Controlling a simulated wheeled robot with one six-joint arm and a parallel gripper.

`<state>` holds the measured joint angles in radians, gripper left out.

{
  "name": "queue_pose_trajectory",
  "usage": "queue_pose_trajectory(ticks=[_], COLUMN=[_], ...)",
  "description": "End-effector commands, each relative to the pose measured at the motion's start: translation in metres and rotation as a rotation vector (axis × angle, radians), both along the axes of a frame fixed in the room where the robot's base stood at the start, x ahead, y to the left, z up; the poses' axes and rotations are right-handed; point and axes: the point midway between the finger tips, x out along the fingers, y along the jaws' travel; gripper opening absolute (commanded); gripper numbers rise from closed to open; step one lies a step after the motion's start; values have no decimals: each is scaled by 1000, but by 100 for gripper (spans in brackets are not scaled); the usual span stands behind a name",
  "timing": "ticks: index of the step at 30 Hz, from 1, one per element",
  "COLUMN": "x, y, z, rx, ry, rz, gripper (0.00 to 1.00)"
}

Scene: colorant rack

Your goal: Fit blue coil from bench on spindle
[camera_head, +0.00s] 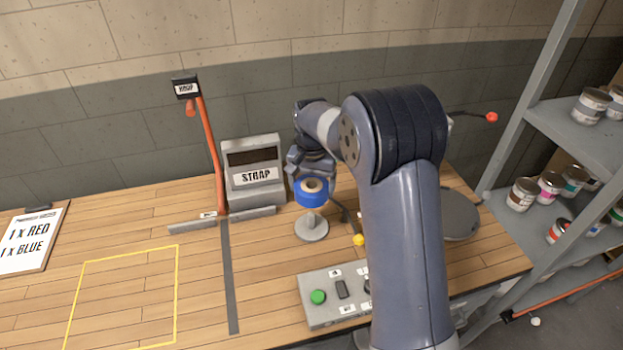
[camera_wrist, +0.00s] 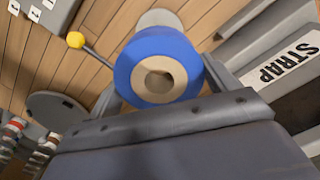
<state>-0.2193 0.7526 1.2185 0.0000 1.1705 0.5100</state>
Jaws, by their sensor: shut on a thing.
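The blue coil (camera_head: 311,197) has a blue outer ring and a pale tan core with a centre hole. It also fills the middle of the wrist view (camera_wrist: 128,72). My gripper (camera_head: 312,170) is shut on it, with a finger on each side of the coil in the wrist view (camera_wrist: 160,85). The spindle (camera_head: 311,230) is a round grey base on the bench with a short stem, directly below the coil in the head view. Part of the base shows beyond the coil in the wrist view (camera_wrist: 158,17). I cannot tell whether the stem is inside the coil's hole.
A grey box marked STRAP (camera_head: 255,175) stands behind and left. A lever with a yellow knob (camera_head: 358,240) is close right of the spindle. A button panel (camera_head: 330,295) lies in front. An orange post (camera_head: 212,150) stands left. A paint-can shelf (camera_head: 560,120) is right.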

Motion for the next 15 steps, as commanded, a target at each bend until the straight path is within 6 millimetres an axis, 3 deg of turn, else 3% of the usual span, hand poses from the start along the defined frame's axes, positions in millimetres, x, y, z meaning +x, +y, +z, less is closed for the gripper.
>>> queue_pose_trajectory(ticks=[7,15], x=[-1,-1], y=[0,0], z=[1,-15], rx=[0,0], ry=[-1,-1], rz=[0,0], gripper=[54,54])
